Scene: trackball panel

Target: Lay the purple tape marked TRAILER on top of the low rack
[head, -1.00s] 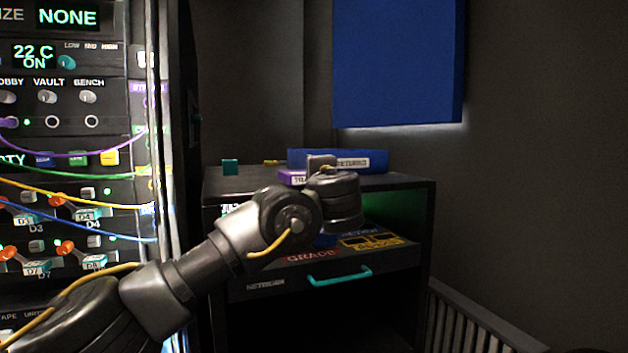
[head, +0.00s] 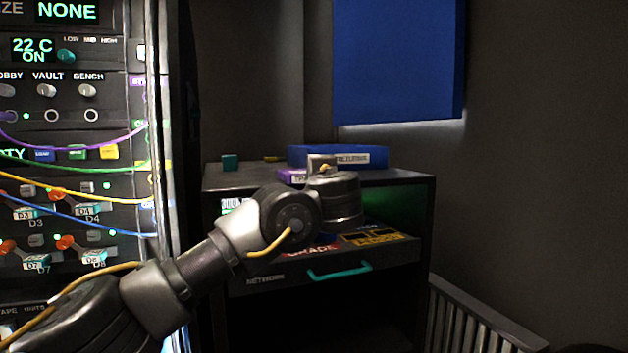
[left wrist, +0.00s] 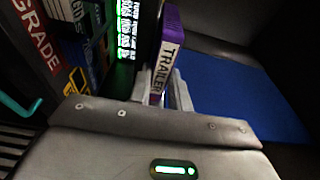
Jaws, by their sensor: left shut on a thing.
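The purple tape (head: 292,176) marked TRAILER is at the top of the low black rack (head: 400,183), left of my gripper in the head view. In the left wrist view the tape (left wrist: 172,35) stands between the fingers, its white TRAILER label facing the camera. My left gripper (head: 322,162) is shut on it, at the rack's top front, partly hidden by its own wrist. Whether the tape touches the rack top cannot be told. My right gripper is not in view.
A blue tray (head: 340,152) with a white label sits on the rack top behind the gripper. A small teal block (head: 230,162) stands at the left. Below, a drawer with a teal handle (head: 340,273) holds several tapes. A panel with cables (head: 80,150) stands left.

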